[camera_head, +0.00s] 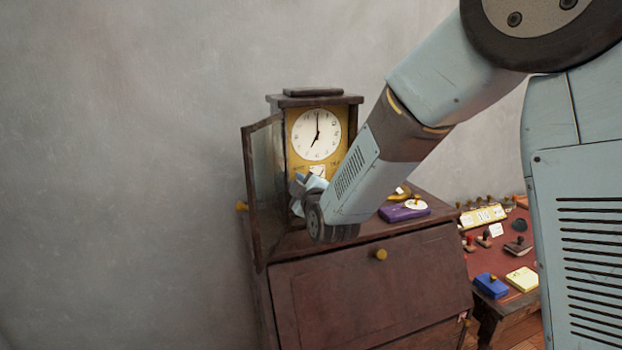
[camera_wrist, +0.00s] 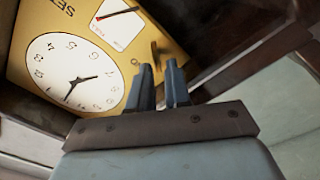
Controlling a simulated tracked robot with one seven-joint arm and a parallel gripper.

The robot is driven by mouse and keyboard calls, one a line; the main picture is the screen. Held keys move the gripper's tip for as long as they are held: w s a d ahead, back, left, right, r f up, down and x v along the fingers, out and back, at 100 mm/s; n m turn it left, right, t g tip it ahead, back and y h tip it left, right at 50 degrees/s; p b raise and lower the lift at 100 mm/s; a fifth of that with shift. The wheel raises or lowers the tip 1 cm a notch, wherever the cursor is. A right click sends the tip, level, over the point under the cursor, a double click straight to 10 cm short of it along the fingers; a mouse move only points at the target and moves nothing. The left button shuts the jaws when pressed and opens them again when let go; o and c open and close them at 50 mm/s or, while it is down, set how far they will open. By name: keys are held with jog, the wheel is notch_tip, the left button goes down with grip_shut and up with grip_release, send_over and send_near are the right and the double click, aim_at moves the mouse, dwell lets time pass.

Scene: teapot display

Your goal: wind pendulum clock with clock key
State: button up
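The pendulum clock (camera_head: 318,110) stands upright on a dark wooden cabinet, its glass door (camera_head: 263,185) swung open to the left. Its white dial (camera_head: 316,134) sits on a gold plate. In the wrist view the dial (camera_wrist: 75,72) appears turned around, with a small round hole (camera_wrist: 134,62) beside it. A small brass piece, seemingly the clock key (camera_wrist: 155,48), shows at the fingertips near the plate. My gripper (camera_wrist: 160,72) has its two fingers a narrow gap apart; whether they clamp the brass piece is unclear. In the head view my gripper (camera_head: 303,188) is at the clock's lower front, partly hidden by my arm.
A purple box (camera_head: 404,213) with a white top piece lies on the cabinet top right of the clock. A lower red table (camera_head: 507,262) at right carries a blue box (camera_head: 491,286), a yellow box (camera_head: 522,279) and several stamp-like items. The open door stands close left of my gripper.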

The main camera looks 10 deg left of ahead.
jog(key=shift+w+a, duration=0.1)
jog(key=shift+w, duration=0.2)
jog(key=shift+c, duration=0.3)
jog(key=shift+w, duration=0.1)
grip_shut()
jog(key=shift+d+r+m, duration=0.1)
jog(key=shift+d+m, duration=0.1)
jog(key=shift+m, duration=0.2)
